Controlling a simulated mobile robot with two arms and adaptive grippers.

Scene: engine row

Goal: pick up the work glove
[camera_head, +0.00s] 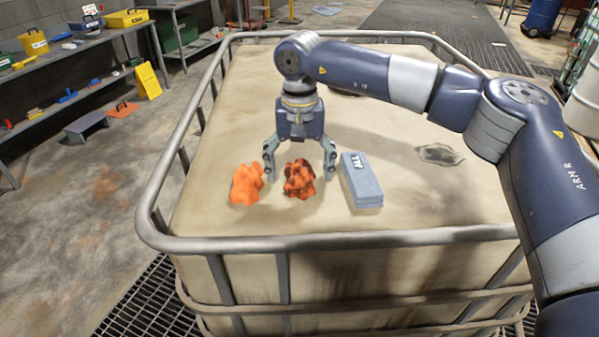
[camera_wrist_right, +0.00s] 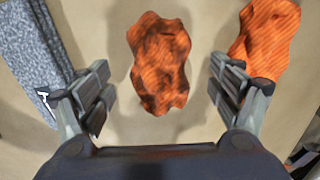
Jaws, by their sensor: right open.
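Two crumpled orange pieces lie on the pale top of the caged tank; neither shows a clear glove shape, so I cannot tell which is the work glove. The darker, blotched orange piece (camera_head: 299,179) is between and just below the open fingers of my right gripper (camera_head: 299,170). In the right wrist view this piece (camera_wrist_right: 160,62) lies centred between the fingertips, with a gap on both sides. The brighter orange piece (camera_head: 246,185) is to its left, outside the fingers; it shows at the right in the wrist view (camera_wrist_right: 265,40). My left gripper is not in view.
A blue-grey stacked block (camera_head: 361,182) with dark lettering lies just right of the right gripper. A metal rail (camera_head: 330,241) rims the tank top. A flat grey patch (camera_head: 440,154) lies farther right. Shelves with boxes (camera_head: 85,50) stand at the far left.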

